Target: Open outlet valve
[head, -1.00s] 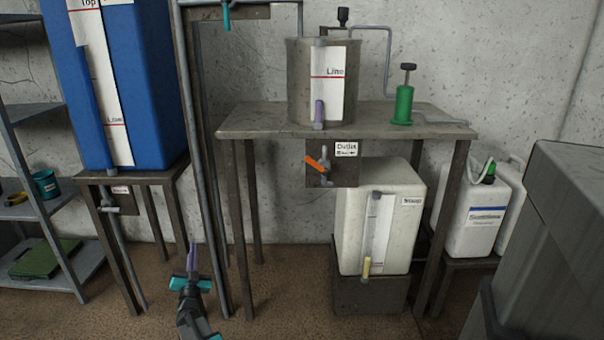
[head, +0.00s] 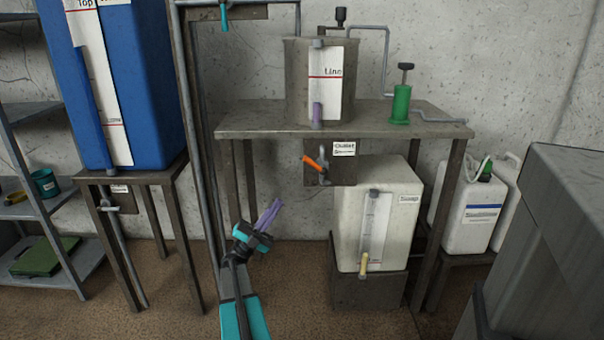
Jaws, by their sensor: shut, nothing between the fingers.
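The outlet valve has an orange handle (head: 314,162) on a dark plate (head: 345,174) under the metal table. The handle slants from upper left to lower right, and a small label (head: 344,149) is beside it, reading roughly "Outlet". My gripper (head: 271,210) has purple fingers, which look shut and empty. It is below and to the left of the orange handle in the picture, apart from it, pointing up and to the right. The metal tank (head: 297,85) marked "Line" stands on the table above the valve.
The metal table (head: 240,122) has legs on both sides. A white tank (head: 405,225) stands under it to the right of the valve. A vertical pipe (head: 192,120) and a blue tank (head: 140,90) are at left. A grey block (head: 560,230) fills the right foreground.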

